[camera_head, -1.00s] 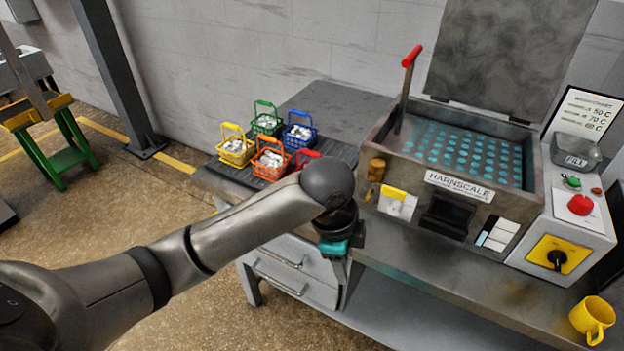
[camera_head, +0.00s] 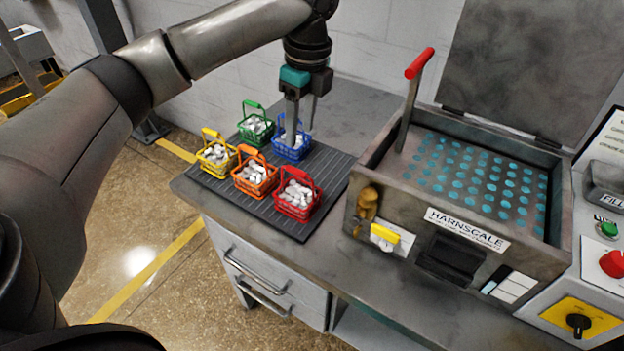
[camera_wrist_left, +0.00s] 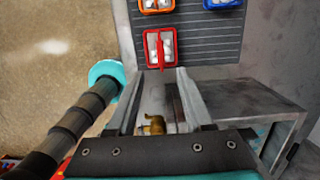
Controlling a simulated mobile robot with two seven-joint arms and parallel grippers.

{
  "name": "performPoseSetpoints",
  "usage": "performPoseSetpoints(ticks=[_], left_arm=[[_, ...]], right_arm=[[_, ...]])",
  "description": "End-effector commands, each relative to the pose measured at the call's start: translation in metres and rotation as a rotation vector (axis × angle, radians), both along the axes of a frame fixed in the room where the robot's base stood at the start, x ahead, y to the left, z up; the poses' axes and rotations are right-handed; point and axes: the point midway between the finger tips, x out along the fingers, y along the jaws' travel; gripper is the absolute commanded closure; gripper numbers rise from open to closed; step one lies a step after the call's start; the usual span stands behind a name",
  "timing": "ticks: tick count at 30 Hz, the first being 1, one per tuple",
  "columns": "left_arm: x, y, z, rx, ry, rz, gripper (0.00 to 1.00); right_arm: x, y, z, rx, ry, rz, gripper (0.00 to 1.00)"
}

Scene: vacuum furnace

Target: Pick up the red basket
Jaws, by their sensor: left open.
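The red basket (camera_head: 299,212) holds white pieces and stands upright at the front right of the group on the ribbed mat (camera_head: 230,190). Its handle is up. My left gripper (camera_head: 301,132) is open and empty, pointing down, farther back in the head view, where its fingers overlap the blue basket (camera_head: 290,153). I cannot tell how high it is above that basket. In the left wrist view the red basket (camera_wrist_left: 149,50) shows just beyond the open fingertips, apart from them as far as I can see. My right gripper is not in view.
Orange (camera_head: 255,182), yellow (camera_head: 215,157) and green (camera_head: 256,133) baskets of white pieces stand close by. The furnace box (camera_head: 450,215) with its red-tipped lever (camera_head: 413,90) and brass knob (camera_head: 367,203) stands to the right. Bare bench lies between mat and box.

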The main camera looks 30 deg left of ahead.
Motion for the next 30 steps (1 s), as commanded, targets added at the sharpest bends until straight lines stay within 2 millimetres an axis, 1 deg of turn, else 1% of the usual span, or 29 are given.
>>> performPoseSetpoints(ticks=[2,5,9,12,15,18,23,25,30], left_arm=[[0.0,0.001,-0.002,0.001,0.002,0.001,0.48],[0.0,0.003,-0.013,0.002,0.004,0.001,0.48],[-0.001,0.006,-0.042,0.002,0.005,0.002,0.48],[-0.001,0.008,-0.064,0.001,0.005,0.001,0.48],[0.0,0.011,-0.082,0.001,0.003,0.001,0.48],[0.0,0.012,-0.093,0.001,0.002,0.001,0.48],[0.0,0.013,-0.102,0.001,0.0,0.001,0.48],[0.0,0.013,-0.109,0.001,0.002,0.0,0.48],[-0.002,0.016,-0.137,0.002,0.003,0.002,0.48]], right_arm=[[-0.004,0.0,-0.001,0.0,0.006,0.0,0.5],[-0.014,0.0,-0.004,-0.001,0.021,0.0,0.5],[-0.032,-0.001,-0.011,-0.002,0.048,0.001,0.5],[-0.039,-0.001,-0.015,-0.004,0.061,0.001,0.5],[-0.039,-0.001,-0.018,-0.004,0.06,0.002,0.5],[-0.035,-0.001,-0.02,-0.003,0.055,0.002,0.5],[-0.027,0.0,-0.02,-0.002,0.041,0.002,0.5],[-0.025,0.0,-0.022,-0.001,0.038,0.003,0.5],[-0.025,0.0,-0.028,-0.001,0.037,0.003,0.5]])
